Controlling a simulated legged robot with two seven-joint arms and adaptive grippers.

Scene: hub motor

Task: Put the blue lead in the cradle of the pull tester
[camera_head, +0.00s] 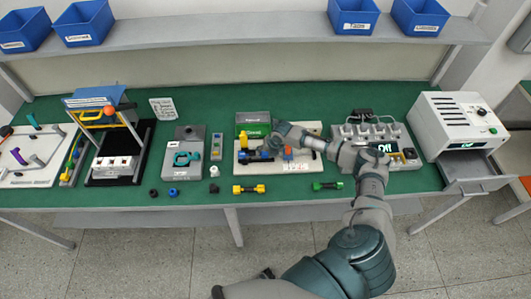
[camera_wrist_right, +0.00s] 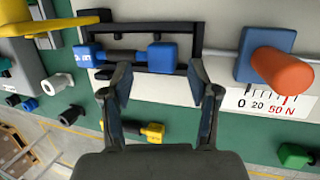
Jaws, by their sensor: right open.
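The blue lead (camera_wrist_right: 161,56), with two blue ends and a dark middle, lies along the black cradle (camera_wrist_right: 193,38) of the pull tester (camera_wrist_right: 215,68). I cannot tell if it is fully seated. The pull tester has a white base, a blue block with an orange knob (camera_wrist_right: 283,70), and a scale marked in N. In the head view the tester (camera_head: 312,167) stands mid-table, partly behind my right arm. My right gripper (camera_wrist_right: 160,85) is open, its fingers apart near the right end of the lead and not closed on it. My left gripper is not in view.
A yellow lead (camera_head: 249,188) and a green lead (camera_head: 328,185) lie along the table's front edge. Small black and white pieces (camera_head: 214,171) lie to the left. A grey multi-socket unit (camera_head: 405,155) and a white oven-like box (camera_head: 455,125) stand to the right.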

